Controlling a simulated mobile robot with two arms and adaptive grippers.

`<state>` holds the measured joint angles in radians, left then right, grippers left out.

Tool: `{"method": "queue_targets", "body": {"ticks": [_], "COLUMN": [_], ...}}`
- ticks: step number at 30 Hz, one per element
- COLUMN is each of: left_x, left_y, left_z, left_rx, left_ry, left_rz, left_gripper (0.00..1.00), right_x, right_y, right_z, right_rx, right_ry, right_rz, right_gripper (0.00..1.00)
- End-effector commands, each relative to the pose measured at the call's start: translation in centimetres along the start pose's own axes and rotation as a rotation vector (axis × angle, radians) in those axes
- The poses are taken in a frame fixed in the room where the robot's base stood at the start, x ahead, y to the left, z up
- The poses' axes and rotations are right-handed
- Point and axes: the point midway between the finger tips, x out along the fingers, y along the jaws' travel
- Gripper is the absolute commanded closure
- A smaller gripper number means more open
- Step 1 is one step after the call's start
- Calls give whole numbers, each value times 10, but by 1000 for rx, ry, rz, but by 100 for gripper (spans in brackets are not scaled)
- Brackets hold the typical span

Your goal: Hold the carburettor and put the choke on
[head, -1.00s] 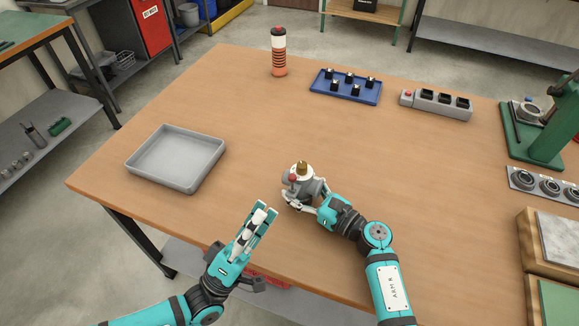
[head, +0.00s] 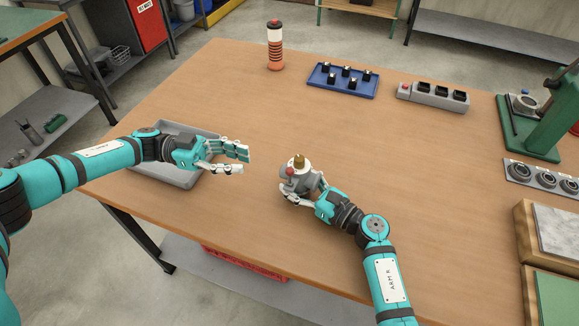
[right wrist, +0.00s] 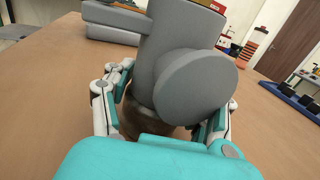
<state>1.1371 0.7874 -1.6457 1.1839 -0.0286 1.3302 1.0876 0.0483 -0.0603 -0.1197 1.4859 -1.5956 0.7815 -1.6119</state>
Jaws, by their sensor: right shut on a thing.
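The carburettor (head: 302,180) is a grey body with a brass top and a red part on its left side. My right gripper (head: 298,196) is shut around its lower part, at or just above the table. In the right wrist view the grey carburettor body (right wrist: 190,70) fills the middle between my fingers. My left gripper (head: 243,161) is open and empty, left of the carburettor and apart from it, with its fingers pointing right. I cannot tell for sure which part is the choke; several small black pieces with pale tops stand on a blue tray (head: 325,84).
A grey tray (head: 165,177) lies at the left, partly under my left arm. An orange-banded bottle (head: 275,48), a grey block with black sockets (head: 432,97) and a green press (head: 545,135) stand around the far and right sides. The table's middle is clear.

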Motion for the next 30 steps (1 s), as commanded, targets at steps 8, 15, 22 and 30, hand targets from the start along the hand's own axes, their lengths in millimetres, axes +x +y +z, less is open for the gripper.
{"method": "queue_targets", "body": {"ticks": [8,15,22,30], "left_x": [41,88,114,118], "left_y": [0,0,-1,0], "left_z": [-1,-1,0,0], "left_rx": [1,1,1,1], "left_ry": [-1,-2,-2,-2], "left_rz": [5,4,0,0], "left_gripper": [73,73,73,73], "right_x": [0,0,0,0], "right_y": [0,0,0,0], "right_z": [0,0,0,0], "right_rx": [-1,-1,-1,0], "right_ry": [0,0,0,0], "right_rz": [0,0,0,0], "right_gripper": [100,100,100,100]}}
